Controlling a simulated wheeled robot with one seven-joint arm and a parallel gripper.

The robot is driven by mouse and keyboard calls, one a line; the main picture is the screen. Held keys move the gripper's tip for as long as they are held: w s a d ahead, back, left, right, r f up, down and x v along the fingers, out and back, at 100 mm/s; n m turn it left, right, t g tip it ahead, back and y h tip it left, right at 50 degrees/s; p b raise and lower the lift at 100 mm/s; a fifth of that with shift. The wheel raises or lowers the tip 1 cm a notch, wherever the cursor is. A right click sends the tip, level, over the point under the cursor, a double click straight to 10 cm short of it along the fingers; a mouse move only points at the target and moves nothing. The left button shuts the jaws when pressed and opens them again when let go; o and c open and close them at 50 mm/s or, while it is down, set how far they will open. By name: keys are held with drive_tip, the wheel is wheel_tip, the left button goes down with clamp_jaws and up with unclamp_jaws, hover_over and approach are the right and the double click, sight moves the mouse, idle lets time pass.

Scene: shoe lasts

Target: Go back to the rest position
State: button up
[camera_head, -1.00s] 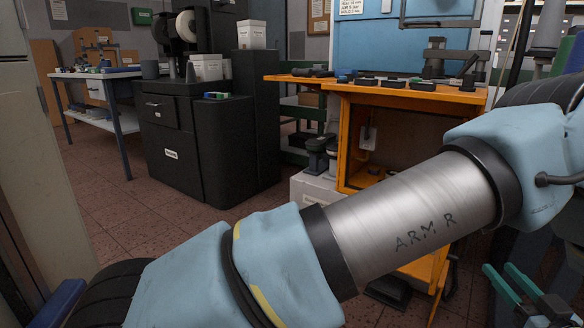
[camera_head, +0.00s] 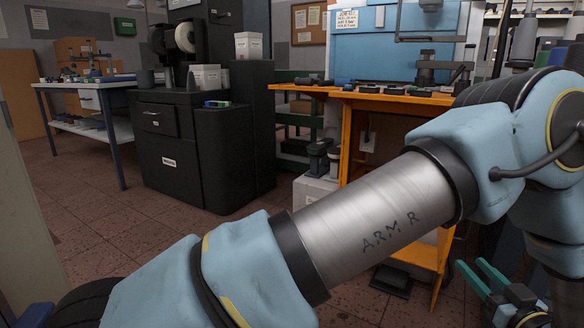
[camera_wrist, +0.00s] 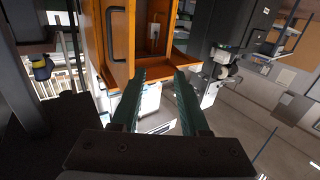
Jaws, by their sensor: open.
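My gripper (camera_wrist: 160,102) shows in the wrist view with its two green fingers apart and nothing between them. It also shows in the head view (camera_head: 487,278) at the lower right, with its green fingers pointing up and left. My arm crosses the head view from the lower left to the right, in front of the orange workbench. The wrist view looks past the fingers at the orange bench cabinet (camera_wrist: 122,45), and the picture is turned on its side or upside down.
The orange workbench (camera_head: 385,95) with several dark items on top stands beyond my arm. A black cabinet (camera_head: 222,150) with white bins stands left of it. A white-topped table (camera_head: 85,84) is farther left. Open tiled floor (camera_head: 85,210) lies at the left front.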

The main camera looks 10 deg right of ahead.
drive_tip(key=w+a+r+g+h, duration=0.2)
drive_tip(key=w+a, duration=0.1)
drive_tip(key=w, duration=0.8)
drive_tip(key=w+a+r+g+h, duration=0.1)
drive_tip(key=w+a+r+g, duration=0.15)
drive_tip(key=w, duration=0.95)
drive_tip(key=w+a+m+g, duration=0.1)
drive_tip(key=w+a+g, duration=0.15)
drive_tip(key=a, duration=0.45)
drive_tip(key=w+a+g, duration=0.2)
drive_tip(key=w+a, duration=0.1)
drive_tip(key=a, duration=0.5)
drive_tip(key=s+a+g+y, duration=0.2)
drive_tip(key=s+a, duration=0.3)
drive_tip(key=a, duration=0.6)
drive_tip(key=s+a+n+g+y, duration=0.1)
drive_tip(key=s+a+g+y, duration=0.3)
drive_tip(key=a, duration=0.6)
drive_tip(key=s+a+g+h, duration=0.1)
drive_tip(key=s+a, duration=0.5)
drive_tip(key=a, duration=0.5)
wheel_tip(320, 180, up, 32)
drive_tip(key=p, duration=3.2)
drive_tip(key=shift+w+d+r+p, duration=0.15)
drive_tip(key=shift+d+r+p, duration=0.05)
drive_tip(key=shift+d+p, duration=0.2)
drive_tip(key=shift+o, duration=0.2)
